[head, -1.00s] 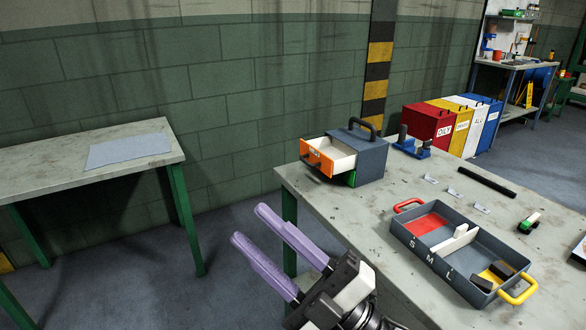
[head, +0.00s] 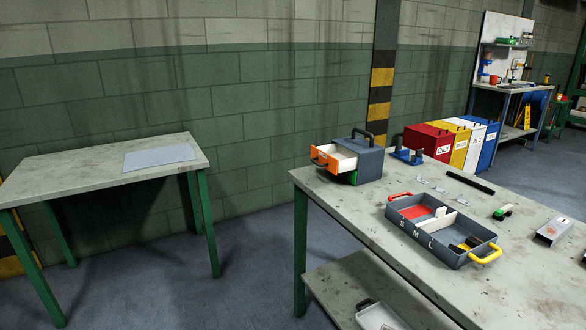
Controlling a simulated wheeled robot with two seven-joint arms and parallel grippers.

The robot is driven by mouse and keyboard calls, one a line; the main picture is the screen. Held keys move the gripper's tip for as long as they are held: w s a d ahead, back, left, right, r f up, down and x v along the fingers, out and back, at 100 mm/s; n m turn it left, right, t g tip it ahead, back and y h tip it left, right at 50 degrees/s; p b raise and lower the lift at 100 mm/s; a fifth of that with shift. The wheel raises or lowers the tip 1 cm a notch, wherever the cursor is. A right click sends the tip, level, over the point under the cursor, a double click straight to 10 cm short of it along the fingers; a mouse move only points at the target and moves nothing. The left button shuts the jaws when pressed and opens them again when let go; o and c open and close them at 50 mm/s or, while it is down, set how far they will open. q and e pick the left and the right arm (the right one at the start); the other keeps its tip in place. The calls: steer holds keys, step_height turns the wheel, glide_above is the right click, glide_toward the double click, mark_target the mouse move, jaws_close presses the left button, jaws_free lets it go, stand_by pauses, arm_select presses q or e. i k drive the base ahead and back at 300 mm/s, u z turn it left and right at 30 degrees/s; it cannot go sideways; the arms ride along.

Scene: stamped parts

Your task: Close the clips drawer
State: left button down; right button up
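A small blue-grey drawer cabinet (head: 371,165) with a dark top handle stands on the far left corner of the large workbench. Its upper drawer, with an orange front (head: 321,157) and a pale, empty-looking inside, is pulled well out towards the left. The label on the orange front is too small to read. A green lower drawer (head: 351,177) shows below it, mostly hidden by the open drawer. Neither of my grippers is in the head view.
The workbench (head: 470,290) holds a grey S/M/L tray (head: 427,243), a blue fixture (head: 407,156), small metal pieces and a black bar (head: 470,181). Coloured bins (head: 429,143) stand behind it. A side table (head: 70,177) with a grey sheet stands left; floor lies between.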

mark_target(332, 157)
steer(key=u, duration=0.2)
steer(key=i, duration=1.5)
steer(key=z, duration=0.35)
